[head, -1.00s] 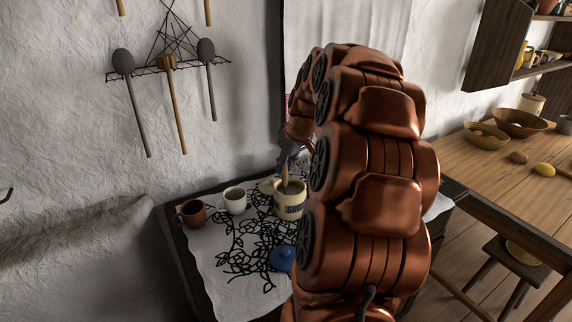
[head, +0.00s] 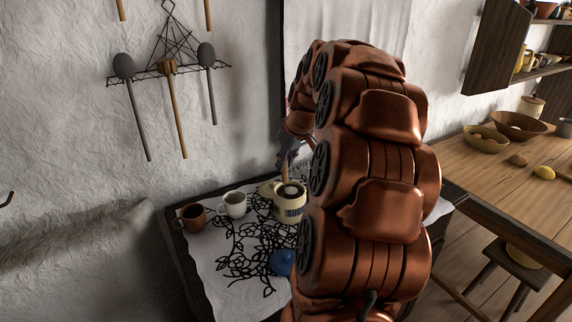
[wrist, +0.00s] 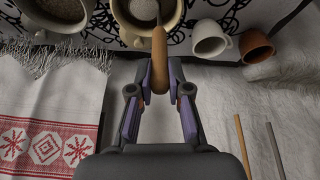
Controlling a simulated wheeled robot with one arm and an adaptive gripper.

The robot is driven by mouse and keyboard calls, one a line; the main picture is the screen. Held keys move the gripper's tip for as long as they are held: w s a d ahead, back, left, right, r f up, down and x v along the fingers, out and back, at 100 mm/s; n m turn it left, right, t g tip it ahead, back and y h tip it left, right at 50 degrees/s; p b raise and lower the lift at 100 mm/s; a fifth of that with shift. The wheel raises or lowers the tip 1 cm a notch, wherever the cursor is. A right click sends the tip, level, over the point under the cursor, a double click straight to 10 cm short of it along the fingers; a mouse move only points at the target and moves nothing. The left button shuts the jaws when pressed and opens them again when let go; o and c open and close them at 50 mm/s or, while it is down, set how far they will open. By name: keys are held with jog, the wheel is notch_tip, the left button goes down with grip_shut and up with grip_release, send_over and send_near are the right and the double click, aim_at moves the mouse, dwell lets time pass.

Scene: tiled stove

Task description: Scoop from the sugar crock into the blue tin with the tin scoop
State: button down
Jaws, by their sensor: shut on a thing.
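My gripper (wrist: 159,82) is shut on the wooden handle of the tin scoop (wrist: 159,50). The scoop's metal end reaches over the mouth of the cream sugar crock (wrist: 122,22); I cannot tell how deep it sits. In the head view the crock (head: 288,213) stands upright on the cloth with dark lettering on its side, and my gripper (head: 286,163) is above it. A blue thing (head: 282,262), perhaps the blue tin, shows in front of the crock, partly hidden by my arm. Its opening cannot be seen.
A white cup (head: 234,204) and a brown cup (head: 191,216) stand left of the crock. In the wrist view another vessel with greyish contents (wrist: 63,8) is beside the crock. Utensils hang on the wall (head: 172,110). A wooden table (head: 500,185) is at the right.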

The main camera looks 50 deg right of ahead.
jog(key=shift+r+p, duration=0.5)
jog(key=shift+r, duration=2.5)
